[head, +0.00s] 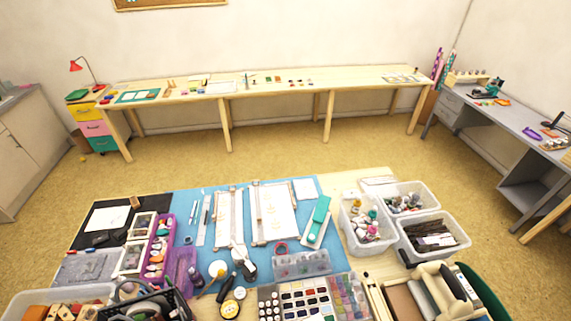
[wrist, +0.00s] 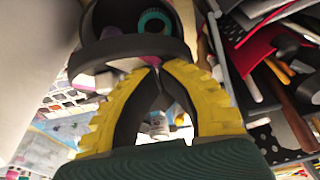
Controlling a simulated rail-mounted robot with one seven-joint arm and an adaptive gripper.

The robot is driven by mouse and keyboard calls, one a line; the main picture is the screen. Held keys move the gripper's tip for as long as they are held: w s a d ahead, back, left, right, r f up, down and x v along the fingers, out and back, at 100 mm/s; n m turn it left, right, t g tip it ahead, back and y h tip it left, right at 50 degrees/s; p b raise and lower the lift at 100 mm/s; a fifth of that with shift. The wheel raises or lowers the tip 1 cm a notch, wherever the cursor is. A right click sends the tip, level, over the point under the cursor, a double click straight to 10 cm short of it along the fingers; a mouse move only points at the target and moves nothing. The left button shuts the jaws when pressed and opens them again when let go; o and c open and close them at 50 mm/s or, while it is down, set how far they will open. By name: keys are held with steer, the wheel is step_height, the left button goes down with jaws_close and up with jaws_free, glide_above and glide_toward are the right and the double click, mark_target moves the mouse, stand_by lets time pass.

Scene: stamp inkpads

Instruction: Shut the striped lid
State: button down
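My gripper (wrist: 155,66) shows in the wrist view, with yellow ribbed outer edges and black inner sides. Its two fingers come together at the tips, and I see nothing clearly held between them. The tips lie close to a dark round rim (wrist: 128,48), and I cannot tell whether they touch it. Several inkpads (head: 304,299) sit in a white-edged group near the front of the table in the head view. I cannot make out the striped lid in either view. My gripper is not clearly seen in the head view.
A clear divided box (head: 301,264) stands behind the inkpads. Clear bins (head: 437,251) stand to the right, and a dark basket (head: 124,313) is at the front left. In the wrist view, a crowded grey bin (wrist: 236,80) is close on the right.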

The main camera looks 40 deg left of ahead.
steer(key=shift+s+d+f+b, duration=0.25)
steer(key=shift+f+b, duration=0.05)
steer(key=shift+f, duration=0.5)
steer(key=shift+s+d+f+b, duration=0.3)
steer(key=shift+f+b, duration=0.05)
steer(key=shift+f, duration=0.4)
steer(key=shift+s+d+f+b, duration=0.25)
steer(key=shift+f+b, duration=0.05)
steer(key=shift+f, duration=0.5)
step_height(320, 180, up, 2)
steer(key=shift+w+r+p, duration=0.15)
steer(key=shift+r+p, duration=0.1)
steer(key=shift+p, duration=0.95)
step_height(320, 180, up, 6)
steer(key=p, duration=0.6)
steer(key=shift+f, duration=0.15)
